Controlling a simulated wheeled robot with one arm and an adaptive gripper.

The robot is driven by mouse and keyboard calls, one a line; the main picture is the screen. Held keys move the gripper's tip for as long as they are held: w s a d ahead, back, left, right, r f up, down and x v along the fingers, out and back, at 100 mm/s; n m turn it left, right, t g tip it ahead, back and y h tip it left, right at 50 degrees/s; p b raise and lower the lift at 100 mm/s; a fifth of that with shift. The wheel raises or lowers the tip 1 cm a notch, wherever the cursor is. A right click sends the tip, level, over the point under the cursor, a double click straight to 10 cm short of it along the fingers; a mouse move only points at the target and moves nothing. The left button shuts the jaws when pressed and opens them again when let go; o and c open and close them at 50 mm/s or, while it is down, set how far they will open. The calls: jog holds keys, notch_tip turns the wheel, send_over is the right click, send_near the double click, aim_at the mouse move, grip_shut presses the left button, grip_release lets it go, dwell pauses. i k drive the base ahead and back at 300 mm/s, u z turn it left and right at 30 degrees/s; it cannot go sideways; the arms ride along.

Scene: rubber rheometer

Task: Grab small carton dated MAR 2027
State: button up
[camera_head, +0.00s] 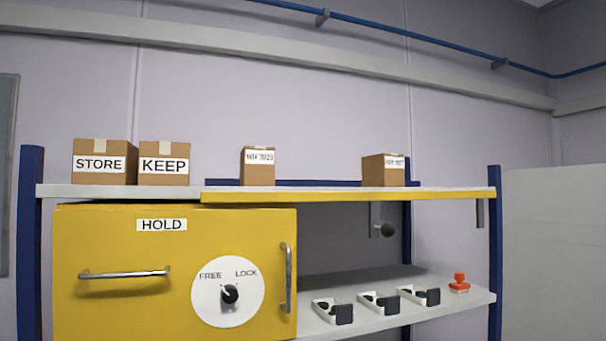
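Two small brown cartons stand apart on the top shelf. The left small carton (257,170) is taller than wide, with a white date label near its top. The label seems to begin with MAR, but its year is too blurred to read for sure. The right small carton (375,172) is turned a little, and its label on the right face is too small to read. I cannot tell which one is dated MAR 2027. My gripper is not in view.
Larger boxes marked STORE (99,176) and KEEP (163,179) stand on the shelf (300,190) at left. Below are a yellow HOLD cabinet (120,245) with a FREE/LOCK dial (229,316), several white trays (331,315) and a red stamp-like object (459,281). The shelf between the small cartons is clear.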

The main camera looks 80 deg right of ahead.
aim_at(384, 169)
jog(key=u, duration=0.15)
jog(key=k, duration=1.25)
jog(key=z, duration=0.9)
